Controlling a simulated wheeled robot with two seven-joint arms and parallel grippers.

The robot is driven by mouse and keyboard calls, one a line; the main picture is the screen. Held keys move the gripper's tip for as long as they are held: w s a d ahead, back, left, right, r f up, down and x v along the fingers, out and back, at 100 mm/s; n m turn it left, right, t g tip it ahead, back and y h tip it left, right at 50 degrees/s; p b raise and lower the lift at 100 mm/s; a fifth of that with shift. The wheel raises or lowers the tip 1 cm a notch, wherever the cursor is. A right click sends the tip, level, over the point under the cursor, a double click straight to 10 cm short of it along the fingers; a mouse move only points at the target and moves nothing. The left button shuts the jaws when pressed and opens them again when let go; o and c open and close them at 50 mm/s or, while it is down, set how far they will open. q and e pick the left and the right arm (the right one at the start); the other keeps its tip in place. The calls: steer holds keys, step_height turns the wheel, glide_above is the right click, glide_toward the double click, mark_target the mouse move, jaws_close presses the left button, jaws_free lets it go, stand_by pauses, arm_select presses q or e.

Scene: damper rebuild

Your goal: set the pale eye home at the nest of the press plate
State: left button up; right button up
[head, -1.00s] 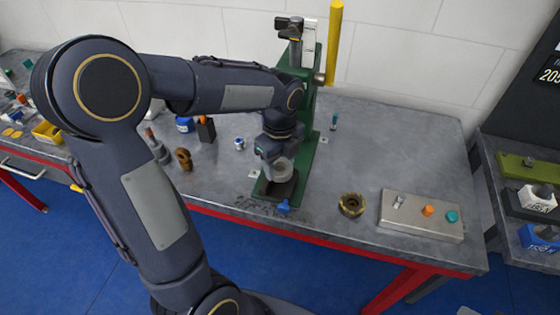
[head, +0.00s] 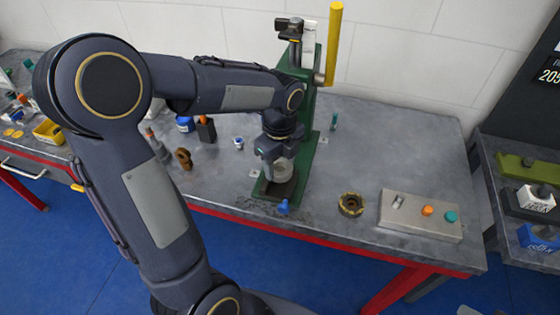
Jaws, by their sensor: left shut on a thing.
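The green press (head: 306,125) stands at the back middle of the bench with a yellow lever (head: 334,42). Its dark press plate (head: 272,190) lies at the front of its base. My left gripper (head: 276,158) is over the plate, shut on a pale grey ring-like piece, the pale eye (head: 284,170). The eye is at or just above the plate; I cannot tell whether it touches. The nest is hidden under the eye and gripper. My right gripper is not in view.
A blue knob (head: 283,206) is at the plate's front. A brass ring (head: 351,204) and a control box (head: 420,214) stand to the right. A brown eye part (head: 184,158) and a small blue-white piece (head: 239,143) lie left. The bench right of the press is mostly clear.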

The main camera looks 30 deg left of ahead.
arm_select(q)
steer(key=shift+f+b, duration=0.8)
steer(key=shift+f, duration=0.25)
steer(key=o, duration=1.1)
steer(key=shift+o, duration=0.2)
steer(key=shift+r, duration=0.15)
step_height(320, 180, up, 8)
steer(key=shift+f, duration=0.15)
steer(key=shift+s, duration=0.1)
